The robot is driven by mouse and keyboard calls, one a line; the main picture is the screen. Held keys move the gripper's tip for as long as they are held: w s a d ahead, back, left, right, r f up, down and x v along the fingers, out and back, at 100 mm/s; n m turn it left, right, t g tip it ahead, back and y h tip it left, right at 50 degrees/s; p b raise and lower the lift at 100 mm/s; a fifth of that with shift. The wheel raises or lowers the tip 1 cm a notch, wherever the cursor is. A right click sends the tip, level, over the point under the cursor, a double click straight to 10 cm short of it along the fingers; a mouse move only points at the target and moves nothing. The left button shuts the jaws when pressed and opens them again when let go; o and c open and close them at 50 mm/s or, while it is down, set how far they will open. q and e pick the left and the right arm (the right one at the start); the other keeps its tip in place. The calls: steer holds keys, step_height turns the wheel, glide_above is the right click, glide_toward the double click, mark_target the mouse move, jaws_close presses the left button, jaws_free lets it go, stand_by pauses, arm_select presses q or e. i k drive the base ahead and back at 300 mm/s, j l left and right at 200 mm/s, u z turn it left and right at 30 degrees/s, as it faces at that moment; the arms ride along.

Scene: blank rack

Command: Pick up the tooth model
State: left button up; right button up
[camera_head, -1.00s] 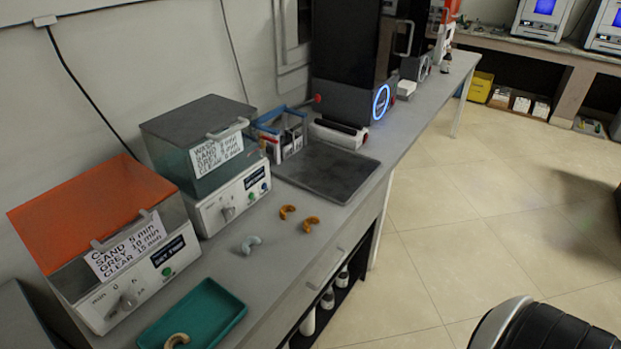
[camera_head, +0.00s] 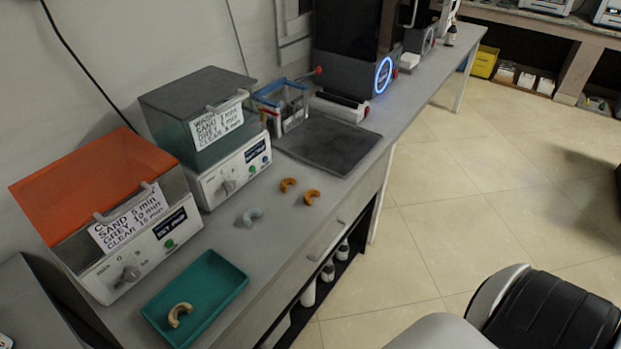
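Several arch-shaped tooth models show in the head view. Two orange tooth models, one at the back (camera_head: 287,184) and one nearer the counter edge (camera_head: 311,196), lie apart on the grey counter. A pale grey tooth model (camera_head: 252,216) lies on the counter to their left. A beige tooth model (camera_head: 180,314) lies in a teal tray (camera_head: 228,297) at the front. Neither of my grippers is in view.
An orange-lidded box (camera_head: 95,180) and a grey-lidded box (camera_head: 197,105) stand along the wall. A dark flat tray (camera_head: 327,146) lies behind the models.

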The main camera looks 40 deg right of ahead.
mark_target(312, 193)
steer(key=z, duration=0.5)
steer(key=l+z, duration=0.15)
steer(key=z, duration=0.85)
steer(key=i, duration=0.05)
